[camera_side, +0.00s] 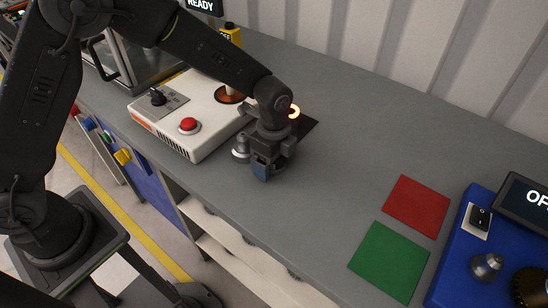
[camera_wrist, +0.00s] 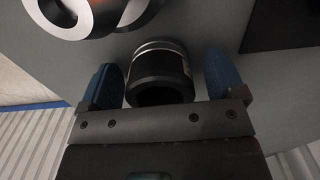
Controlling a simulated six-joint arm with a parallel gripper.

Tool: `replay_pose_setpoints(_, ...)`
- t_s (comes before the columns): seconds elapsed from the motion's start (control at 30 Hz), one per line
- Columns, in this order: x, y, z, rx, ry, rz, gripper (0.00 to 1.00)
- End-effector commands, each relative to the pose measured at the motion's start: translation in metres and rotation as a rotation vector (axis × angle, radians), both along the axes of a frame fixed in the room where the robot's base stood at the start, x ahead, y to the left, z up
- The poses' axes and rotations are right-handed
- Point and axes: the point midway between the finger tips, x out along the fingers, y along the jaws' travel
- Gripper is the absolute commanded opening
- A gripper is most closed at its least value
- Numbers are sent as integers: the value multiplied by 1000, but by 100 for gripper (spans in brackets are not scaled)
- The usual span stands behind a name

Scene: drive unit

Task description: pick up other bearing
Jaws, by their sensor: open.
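My gripper (camera_side: 263,170) is low over the grey bench, just in front of the white machine. Its blue fingertips are apart in the wrist view (camera_wrist: 162,65). Between them is a dark round part (camera_wrist: 160,68) with a silver band; a gap shows on each side, and I cannot tell for certain which part it is. A shiny metal ring (camera_wrist: 75,18), bearing-like and with a copper-coloured inside, lies beyond the left finger, cut off by the top edge. In the side view a small silver part (camera_side: 240,148) shows beside the gripper, partly hidden by it.
The white machine (camera_side: 170,135) has a red button (camera_side: 190,125) and a black knob. A dark square (camera_side: 308,126) lies behind my gripper. A red mat (camera_side: 416,205), a green mat (camera_side: 389,262) and a blue unit (camera_side: 450,250) are at the right. The bench between is clear.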

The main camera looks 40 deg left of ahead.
Motion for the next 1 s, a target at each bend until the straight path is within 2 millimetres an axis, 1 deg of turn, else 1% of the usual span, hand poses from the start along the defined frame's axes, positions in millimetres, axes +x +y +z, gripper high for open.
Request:
replay_pose_setpoints(0.13,0,0,0,0,0,0,88)
replay_pose_setpoints(0.17,0,0,0,0,0,0,87)
replay_pose_setpoints(0.7,0,0,1,0,-1,0,35)
replay_pose_setpoints(0.8,1,0,1,-1,-2,0,27)
replay_pose_setpoints(1.0,1,0,1,-1,-2,0,27)
